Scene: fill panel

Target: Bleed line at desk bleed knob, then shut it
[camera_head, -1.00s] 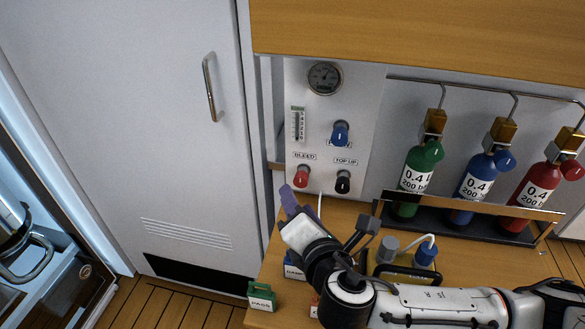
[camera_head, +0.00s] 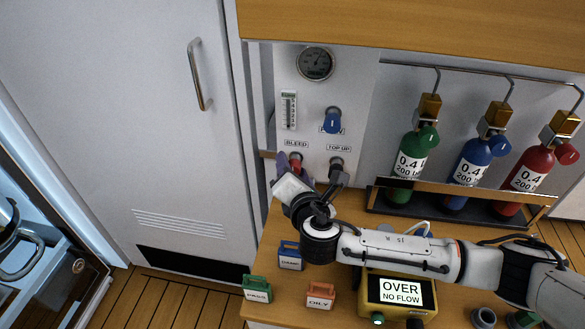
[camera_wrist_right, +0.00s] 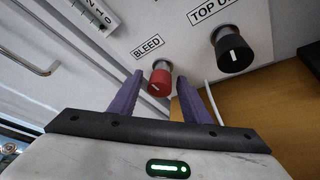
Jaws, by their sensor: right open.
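In the head view the red knob (camera_head: 296,163) is partly hidden by my right gripper. My right gripper (camera_wrist_right: 158,92) is open, its purple fingers on either side of the knob; whether they touch it I cannot tell. In the head view my right gripper (camera_head: 292,168) reaches up to the panel (camera_head: 345,85). The yellow meter (camera_head: 397,292) on the desk reads OVER, NO FLOW. My left gripper is not in view.
The black top-up knob (camera_wrist_right: 233,52) is close to the right of the bleed knob. A blue knob (camera_head: 332,122) and a gauge (camera_head: 316,64) are above. Green, blue and red cylinders (camera_head: 410,160) stand in a rack at right. Small tagged blocks (camera_head: 320,293) lie on the desk.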

